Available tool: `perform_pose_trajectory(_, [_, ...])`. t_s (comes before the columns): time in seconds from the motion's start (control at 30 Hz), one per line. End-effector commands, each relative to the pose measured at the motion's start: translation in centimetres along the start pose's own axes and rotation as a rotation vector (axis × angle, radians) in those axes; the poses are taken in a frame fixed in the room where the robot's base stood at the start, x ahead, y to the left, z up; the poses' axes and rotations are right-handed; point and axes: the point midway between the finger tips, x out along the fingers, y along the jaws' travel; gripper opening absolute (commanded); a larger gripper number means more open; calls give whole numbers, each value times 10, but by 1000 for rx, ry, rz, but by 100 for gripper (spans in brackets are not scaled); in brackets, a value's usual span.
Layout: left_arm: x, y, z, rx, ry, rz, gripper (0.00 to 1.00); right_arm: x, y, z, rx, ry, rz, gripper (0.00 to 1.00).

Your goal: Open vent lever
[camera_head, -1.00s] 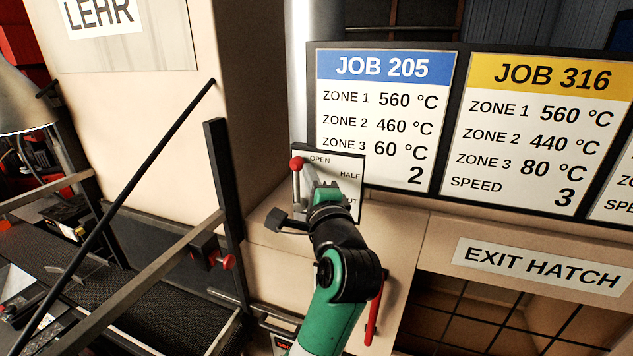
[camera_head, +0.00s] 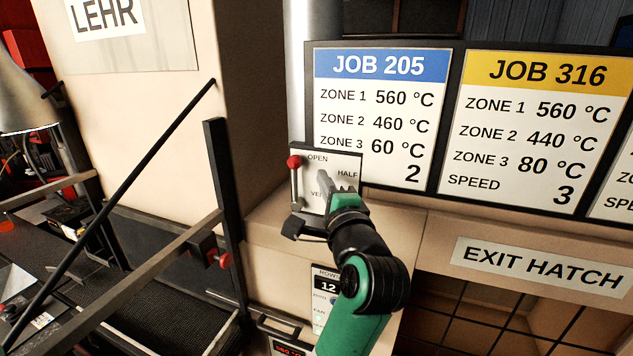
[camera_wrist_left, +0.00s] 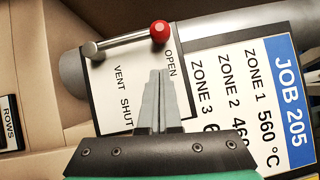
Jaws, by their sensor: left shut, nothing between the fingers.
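The vent lever (camera_head: 294,180) is a metal rod with a red ball knob on the left side of a small white panel marked OPEN, HALF and VENT. Its knob is up, beside the word OPEN. In the left wrist view the lever (camera_wrist_left: 120,40) lies across the panel's top, its red knob beside OPEN. My left gripper (camera_head: 324,178) is in front of the panel, right of the lever and apart from it. Its fingers (camera_wrist_left: 160,75) are together and empty. The gripper and arm hide the panel's lower right part. My right gripper is not in view.
Job boards (camera_head: 380,120) stand behind and right of the panel. A black bar frame (camera_head: 228,210) with a red knob stands left of my arm, above a dark conveyor (camera_head: 165,300). An exit hatch (camera_head: 540,262) lies at lower right.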

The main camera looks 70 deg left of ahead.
Motion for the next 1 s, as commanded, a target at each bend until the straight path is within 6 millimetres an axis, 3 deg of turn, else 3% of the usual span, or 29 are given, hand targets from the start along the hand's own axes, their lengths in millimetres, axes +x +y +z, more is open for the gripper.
perform_pose_trajectory(0.2, [-57, 4, -2, -3, 8, -2, 0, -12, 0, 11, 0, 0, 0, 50])
perform_pose_trajectory(0.4, [-90, 4, -1, -2, 5, -2, 0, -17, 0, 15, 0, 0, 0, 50])
perform_pose_trajectory(0.57, [-99, 3, 0, -1, 2, 0, 0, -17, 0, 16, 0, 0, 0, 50])
perform_pose_trajectory(1.0, [-99, 2, 0, -1, 3, -1, 0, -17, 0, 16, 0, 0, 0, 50])
